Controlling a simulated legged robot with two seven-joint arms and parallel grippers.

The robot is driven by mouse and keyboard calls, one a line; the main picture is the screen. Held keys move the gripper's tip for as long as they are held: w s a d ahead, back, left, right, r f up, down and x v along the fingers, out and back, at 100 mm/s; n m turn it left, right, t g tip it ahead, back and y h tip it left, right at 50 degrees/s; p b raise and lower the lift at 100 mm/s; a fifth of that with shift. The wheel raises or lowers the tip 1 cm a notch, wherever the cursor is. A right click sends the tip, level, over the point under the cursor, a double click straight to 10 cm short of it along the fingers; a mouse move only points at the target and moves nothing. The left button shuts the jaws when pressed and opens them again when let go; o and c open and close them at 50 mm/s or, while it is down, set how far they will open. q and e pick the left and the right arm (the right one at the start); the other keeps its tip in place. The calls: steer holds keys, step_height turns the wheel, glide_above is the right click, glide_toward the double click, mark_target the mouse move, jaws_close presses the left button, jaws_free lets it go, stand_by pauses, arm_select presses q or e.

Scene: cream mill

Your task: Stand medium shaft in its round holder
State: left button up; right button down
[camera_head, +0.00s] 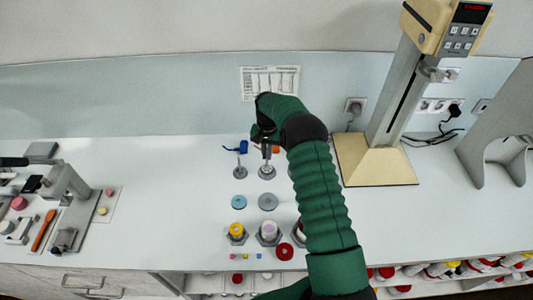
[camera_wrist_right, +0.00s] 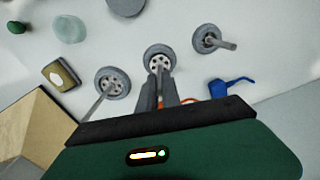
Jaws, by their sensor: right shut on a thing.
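My right gripper (camera_head: 264,143) is shut on a thin grey shaft (camera_wrist_right: 159,76), gripped near its upper part. The shaft stands roughly upright, its lower end at the middle round grey holder (camera_wrist_right: 160,55), which also shows in the head view (camera_head: 267,173). Whether it is fully seated I cannot tell. Another round holder (camera_head: 240,173) stands just left of it in the head view with a shaft in it, and shows in the wrist view (camera_wrist_right: 206,39). A third holder (camera_wrist_right: 113,83) with a shaft is hidden by my arm in the head view. My left gripper's jaws do not show.
A blue angled piece (camera_head: 241,147) and an orange piece (camera_wrist_right: 190,101) lie near the holders. Discs (camera_head: 268,202) and hex-based containers (camera_head: 237,232) stand in front. A beige-based stand (camera_head: 374,161) rises at right.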

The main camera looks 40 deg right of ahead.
steer(key=shift+s+f+b, duration=0.1)
steer(key=shift+f+b, duration=0.6)
steer(key=shift+f, duration=0.35)
stand_by(0.6)
steer(key=c, duration=1.5)
jaws_free()
steer(key=o, duration=0.6)
steer(key=shift+r+p, duration=2.15)
steer(key=shift+r, duration=1.4)
